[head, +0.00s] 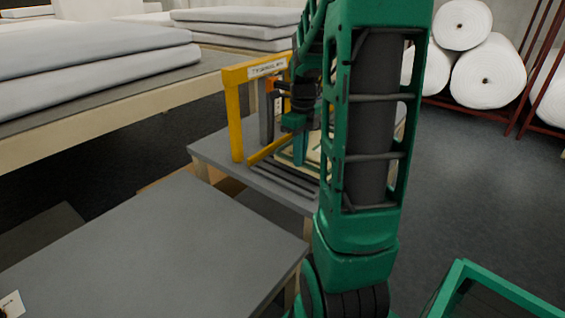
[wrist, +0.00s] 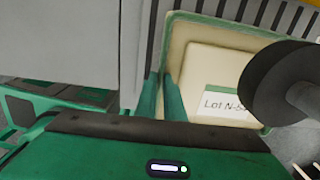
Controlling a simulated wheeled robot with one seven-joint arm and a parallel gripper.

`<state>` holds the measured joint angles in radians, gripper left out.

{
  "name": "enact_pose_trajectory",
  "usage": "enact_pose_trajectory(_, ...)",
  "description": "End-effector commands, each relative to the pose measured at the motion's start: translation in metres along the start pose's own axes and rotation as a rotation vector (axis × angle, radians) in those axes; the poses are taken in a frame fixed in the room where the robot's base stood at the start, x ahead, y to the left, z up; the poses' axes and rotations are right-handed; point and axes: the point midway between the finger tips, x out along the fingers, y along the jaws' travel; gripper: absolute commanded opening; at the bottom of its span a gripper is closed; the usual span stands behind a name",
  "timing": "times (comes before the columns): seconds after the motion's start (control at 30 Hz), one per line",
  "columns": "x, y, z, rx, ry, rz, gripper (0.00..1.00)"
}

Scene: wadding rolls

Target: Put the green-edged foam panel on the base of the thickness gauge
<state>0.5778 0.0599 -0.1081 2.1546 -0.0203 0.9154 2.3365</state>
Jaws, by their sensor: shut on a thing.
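The thickness gauge (head: 236,120) is a yellow frame with a lettered sign, standing on a grey table. Its slatted base (head: 280,182) shows dark bars; slats also show at the top of the wrist view (wrist: 285,12). The cream foam panel (wrist: 180,45) has a thin green edge, a raised square middle and a white label reading "LOT N-5…". In the head view, the panel (head: 314,156) is mostly hidden by my arm. My gripper (wrist: 161,98) is shut on the panel's near left side, over the gauge base. I cannot tell whether the panel touches the base.
A dark round disc (wrist: 285,80) covers the panel's right side in the wrist view. Grey slabs (head: 95,70) lie on a long bench at left. White rolls (head: 485,80) fill a rack at back right. A green frame (head: 480,280) stands lower right.

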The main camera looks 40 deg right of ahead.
Motion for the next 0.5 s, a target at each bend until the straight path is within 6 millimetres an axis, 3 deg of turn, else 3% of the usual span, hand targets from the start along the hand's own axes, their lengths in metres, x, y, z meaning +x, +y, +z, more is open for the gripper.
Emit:
enact_pose_trajectory(0.13, 0.0, 0.0, 0.023, -0.002, 0.0, 0.001, 0.0)
enact_pose_trajectory(0.47, 0.001, 0.001, 0.049, -0.005, 0.0, 0.0, 0.0)
enact_pose_trajectory(0.5, 0.008, 0.002, 0.046, -0.002, 0.003, 0.003, 0.0)
